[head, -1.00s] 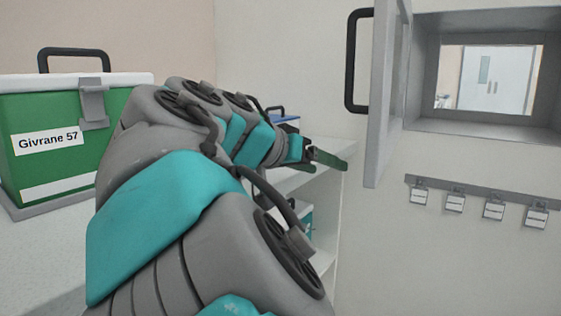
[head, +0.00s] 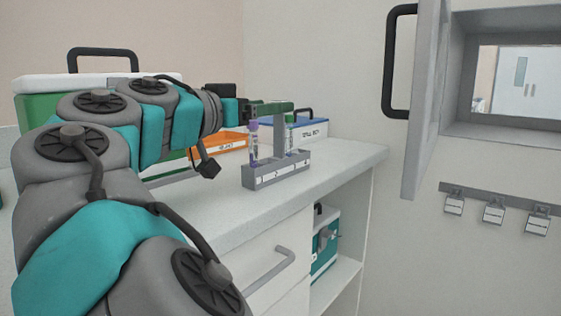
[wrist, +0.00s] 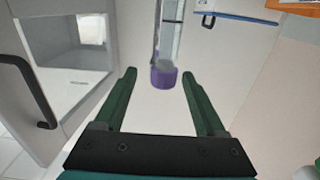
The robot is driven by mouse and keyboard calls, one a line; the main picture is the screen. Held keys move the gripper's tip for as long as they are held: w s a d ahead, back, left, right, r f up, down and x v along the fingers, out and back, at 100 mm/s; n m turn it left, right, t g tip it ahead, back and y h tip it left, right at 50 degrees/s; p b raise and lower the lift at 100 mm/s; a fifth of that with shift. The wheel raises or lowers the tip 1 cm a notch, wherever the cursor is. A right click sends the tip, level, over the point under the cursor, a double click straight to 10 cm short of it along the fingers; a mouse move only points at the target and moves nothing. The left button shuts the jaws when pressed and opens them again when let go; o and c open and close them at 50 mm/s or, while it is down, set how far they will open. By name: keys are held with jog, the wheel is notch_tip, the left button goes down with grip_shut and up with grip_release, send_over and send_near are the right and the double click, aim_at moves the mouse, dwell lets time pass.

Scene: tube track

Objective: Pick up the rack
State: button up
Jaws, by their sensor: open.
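The rack (head: 262,184) is a grey block with numbered slots and a tall grey upright post. It stands on the white counter and holds tubes upright, one with a purple cap (head: 252,126) at its left. My gripper (head: 281,107) is level with the top of the post, and its dark green fingers partly overlap the post in the head view. In the wrist view my gripper (wrist: 159,72) is open, and a purple cap (wrist: 163,76) shows between the fingertips. I cannot tell whether the fingers touch anything. The rack's base is not clear in the wrist view.
Behind the rack are an orange tray (head: 235,140) and a blue-lidded box (head: 311,128). A green box with a white lid (head: 40,84) is partly behind my arm. The counter (head: 340,160) is clear right of the rack. An open hatch door (head: 424,100) stands at right.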

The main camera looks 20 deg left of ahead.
jog(key=p+x, duration=0.1)
jog(key=x, duration=0.5)
jog(key=shift+w+d, duration=0.15)
jog(key=shift+w, duration=0.2)
grip_shut()
dwell(0.3)
